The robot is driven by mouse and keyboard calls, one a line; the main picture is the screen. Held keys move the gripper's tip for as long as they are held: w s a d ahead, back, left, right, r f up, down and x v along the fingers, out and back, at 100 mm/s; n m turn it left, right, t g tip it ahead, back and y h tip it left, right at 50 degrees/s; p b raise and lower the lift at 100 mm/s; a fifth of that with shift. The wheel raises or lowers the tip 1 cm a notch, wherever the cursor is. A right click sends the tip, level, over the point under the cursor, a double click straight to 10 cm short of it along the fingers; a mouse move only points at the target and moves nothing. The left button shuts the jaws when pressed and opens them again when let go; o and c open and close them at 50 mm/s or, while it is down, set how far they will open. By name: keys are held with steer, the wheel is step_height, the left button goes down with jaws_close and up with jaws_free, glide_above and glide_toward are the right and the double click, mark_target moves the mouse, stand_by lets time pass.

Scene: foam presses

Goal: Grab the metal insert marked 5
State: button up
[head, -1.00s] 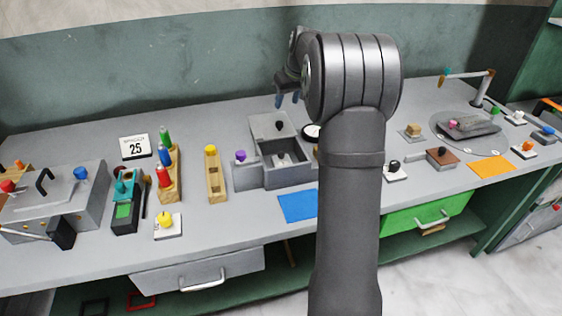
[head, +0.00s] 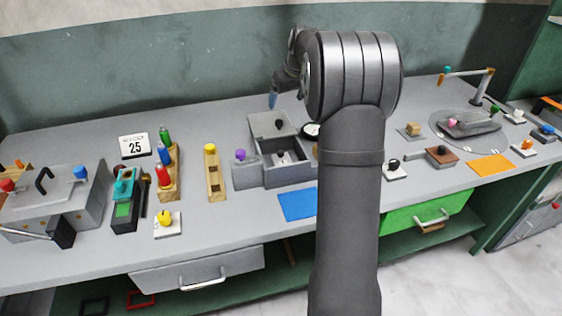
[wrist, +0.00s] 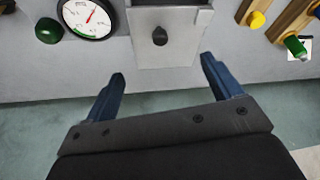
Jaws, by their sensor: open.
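I cannot read a number 5 on anything, so I cannot tell which piece is the marked metal insert. A grey box (head: 288,175) stands open mid-table, with a small dark-knobbed piece (head: 281,155) inside. Its lid (head: 270,124) with a black knob is swung back; the lid also shows in the wrist view (wrist: 185,56). My gripper (head: 272,100) is behind the lid, and in the wrist view my gripper (wrist: 162,68) has its blue fingers wide apart with nothing between them. The lid's knob (wrist: 160,36) lies just beyond the fingertips.
A dial gauge (wrist: 87,17) and a dark green knob (wrist: 48,30) are left of the lid in the wrist view. A wooden block with a yellow knob (head: 210,150) stands left of the box. A blue mat (head: 297,205) lies in front. My arm hides part of the table.

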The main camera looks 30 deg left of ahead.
steer(key=n+g+h, duration=0.2)
steer(key=n+h, duration=0.2)
steer(key=n, duration=0.2)
glide_above(280, 152)
steer(key=f, duration=1.3)
steer(key=shift+s+a+f, duration=0.1)
steer(key=shift+s+a, duration=0.1)
steer(key=shift+s, duration=0.1)
steer(key=shift+w+d+f, duration=0.1)
steer(key=shift+d+f, duration=0.05)
steer(key=shift+f, duration=1.2)
steer(key=shift+w+d+f, duration=0.1)
steer(key=shift+d+f, duration=0.05)
steer(key=shift+f, duration=1.2)
steer(key=shift+c, duration=0.2)
steer(key=c, duration=0.8)
